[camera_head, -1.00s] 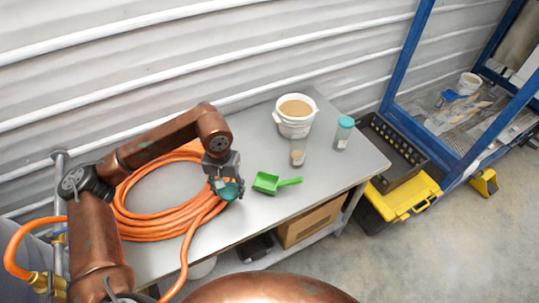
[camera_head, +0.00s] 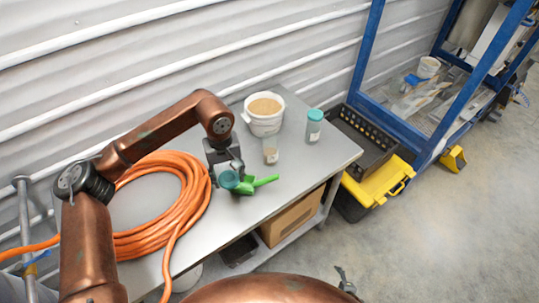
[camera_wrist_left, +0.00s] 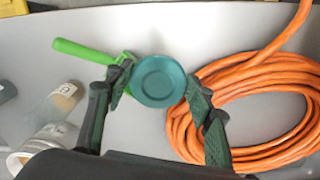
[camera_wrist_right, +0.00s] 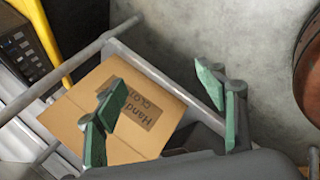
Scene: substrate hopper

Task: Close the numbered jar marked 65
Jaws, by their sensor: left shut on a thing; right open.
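My left gripper (camera_wrist_left: 155,95) is shut on a round teal lid (camera_wrist_left: 158,81). In the head view this lid (camera_head: 229,180) is held over the table by the green scoop. An open clear jar (camera_head: 270,152) with tan contents stands to the right; it also shows at the left of the left wrist view (camera_wrist_left: 62,97). A second jar (camera_head: 314,127) with a teal lid on stands further right. Both have pale labels, but I cannot read any number. My right gripper (camera_wrist_right: 165,105) is open and empty, away from the jars, with a cardboard box in its view.
A white bucket (camera_head: 264,113) of tan material stands behind the open jar. The green scoop (camera_head: 256,184) lies beside the held lid. An orange hose coil (camera_head: 165,205) covers the table's left. A cardboard box (camera_wrist_right: 120,115) sits on the lower shelf. Free tabletop lies right of the scoop.

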